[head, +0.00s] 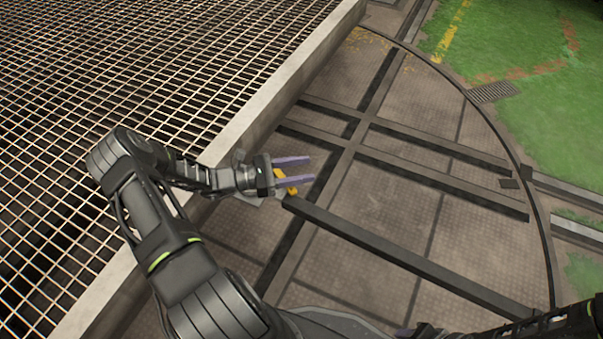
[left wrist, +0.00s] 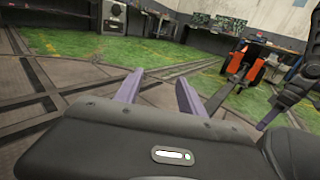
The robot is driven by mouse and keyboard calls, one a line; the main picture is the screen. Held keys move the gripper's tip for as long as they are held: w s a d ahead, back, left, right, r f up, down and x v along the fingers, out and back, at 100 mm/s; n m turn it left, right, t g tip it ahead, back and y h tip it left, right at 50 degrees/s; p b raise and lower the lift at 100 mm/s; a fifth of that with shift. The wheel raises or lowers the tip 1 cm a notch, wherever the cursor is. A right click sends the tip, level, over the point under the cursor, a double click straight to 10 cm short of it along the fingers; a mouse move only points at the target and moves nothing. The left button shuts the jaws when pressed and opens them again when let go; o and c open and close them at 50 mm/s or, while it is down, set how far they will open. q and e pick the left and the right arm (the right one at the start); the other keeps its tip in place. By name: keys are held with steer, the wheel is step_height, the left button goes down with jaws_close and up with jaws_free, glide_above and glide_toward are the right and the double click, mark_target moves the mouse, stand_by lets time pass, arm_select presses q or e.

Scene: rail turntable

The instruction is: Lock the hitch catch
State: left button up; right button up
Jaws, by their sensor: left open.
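My left gripper (head: 308,171) is open over the turntable, its two purple fingers pointing right and apart. A small yellow-orange part (head: 281,182) shows beside and below the fingers, near the end of a dark bar; it is partly hidden by the gripper, and I cannot tell whether it is the hitch catch or whether they touch. In the left wrist view the open fingers (left wrist: 158,84) have nothing visible between them.
The round turntable deck (head: 400,105) carries dark rails (head: 430,170) and the long dark bar (head: 390,248). A raised platform of metal grating (head: 140,60) with a pale edge stands at left. Green floor (head: 550,110) lies beyond. An orange and dark object (left wrist: 243,66) stands at right in the wrist view.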

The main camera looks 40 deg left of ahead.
arm_select(q)
step_height(320, 180, up, 6)
steer(key=shift+f+p, duration=0.2)
steer(key=shift+p, duration=0.65)
arm_select(e)
steer(key=r, duration=0.2)
steer(key=shift+s+r, duration=0.25)
steer(key=shift+r, duration=0.1)
arm_select(q)
steer(key=shift+c, duration=0.2)
